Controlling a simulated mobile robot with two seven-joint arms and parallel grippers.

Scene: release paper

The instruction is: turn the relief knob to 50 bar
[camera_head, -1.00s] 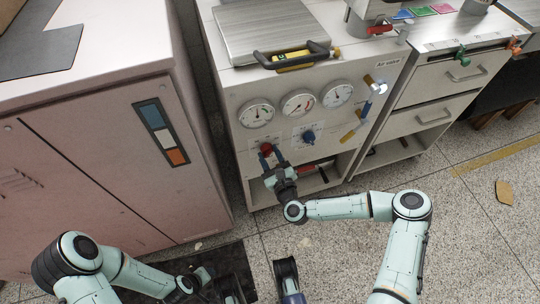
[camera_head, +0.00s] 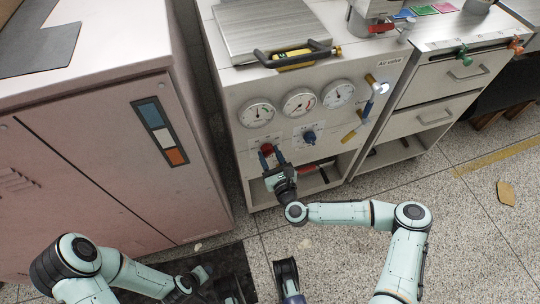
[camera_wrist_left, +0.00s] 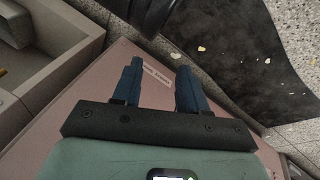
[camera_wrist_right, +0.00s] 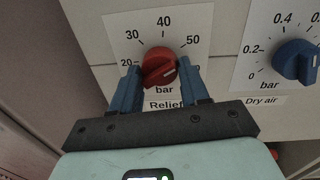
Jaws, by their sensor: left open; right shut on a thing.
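The red relief knob (camera_wrist_right: 159,66) sits on a white dial plate marked 20, 30, 40, 50 and more in the right wrist view. Its raised ridge slants towards the upper right, near the 50–60 side; the exact reading is unclear. It also shows in the head view (camera_head: 267,149), low on the panel. My right gripper (camera_wrist_right: 162,80) is shut on the knob, a blue finger on each side. My left gripper (camera_wrist_left: 159,72) is open and empty, away from the panel, with pink cabinet surface behind it in the left wrist view.
A blue dry air knob (camera_head: 309,137) is to the right of the relief knob. Several gauges (camera_head: 299,102) sit above. An open shelf lies below the panel, and a pink cabinet (camera_head: 110,150) stands at left.

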